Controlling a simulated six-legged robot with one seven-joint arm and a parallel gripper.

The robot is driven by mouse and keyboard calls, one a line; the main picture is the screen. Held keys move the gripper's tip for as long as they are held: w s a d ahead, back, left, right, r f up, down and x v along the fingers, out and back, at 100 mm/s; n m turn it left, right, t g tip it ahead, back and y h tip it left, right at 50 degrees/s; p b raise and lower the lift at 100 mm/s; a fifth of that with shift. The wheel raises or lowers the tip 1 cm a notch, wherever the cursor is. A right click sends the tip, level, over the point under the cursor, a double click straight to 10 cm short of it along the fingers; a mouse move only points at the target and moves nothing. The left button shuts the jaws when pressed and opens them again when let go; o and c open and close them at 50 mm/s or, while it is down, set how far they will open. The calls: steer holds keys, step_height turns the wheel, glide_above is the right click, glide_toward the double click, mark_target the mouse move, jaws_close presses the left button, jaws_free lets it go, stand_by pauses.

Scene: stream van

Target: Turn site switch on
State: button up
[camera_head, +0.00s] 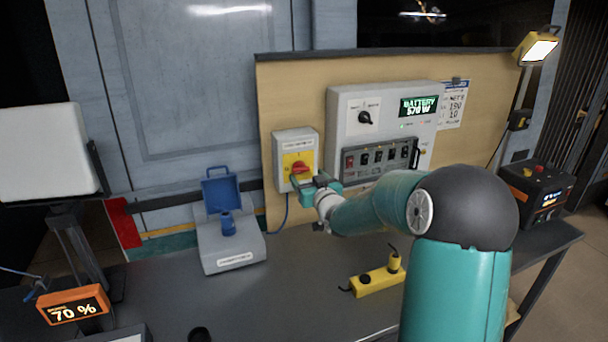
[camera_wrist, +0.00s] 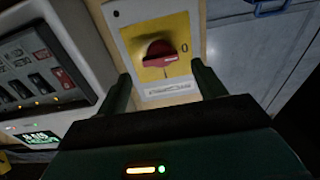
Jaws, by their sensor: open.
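The site switch is a red rotary knob (camera_head: 300,168) on a yellow plate, set in a pale grey box (camera_head: 282,145) on the tan board. In the wrist view the red knob (camera_wrist: 159,53) lies straight ahead, between and beyond my fingertips, with a "0" beside it on the yellow plate. That view is upside down compared with the head view. My gripper (camera_wrist: 160,80) is open and empty, and its two fingers reach toward the box on either side of the knob. In the head view my gripper (camera_head: 318,182) is just in front of the box's lower right and partly covers it. I cannot tell whether the fingers touch anything.
A grey control panel (camera_head: 345,97) with a "BATTERY 570 W" display and a row of switches stands close right of the box. A blue-lidded socket unit (camera_head: 229,243) sits left on the bench. A yellow power strip (camera_head: 375,282) lies in front. The bench (camera_head: 300,285) between is clear.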

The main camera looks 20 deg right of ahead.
mark_target(302, 170)
steer(key=shift+w+a, duration=0.1)
steer(key=shift+w, duration=1.45)
steer(key=c, duration=1)
steer(key=shift+o, duration=0.2)
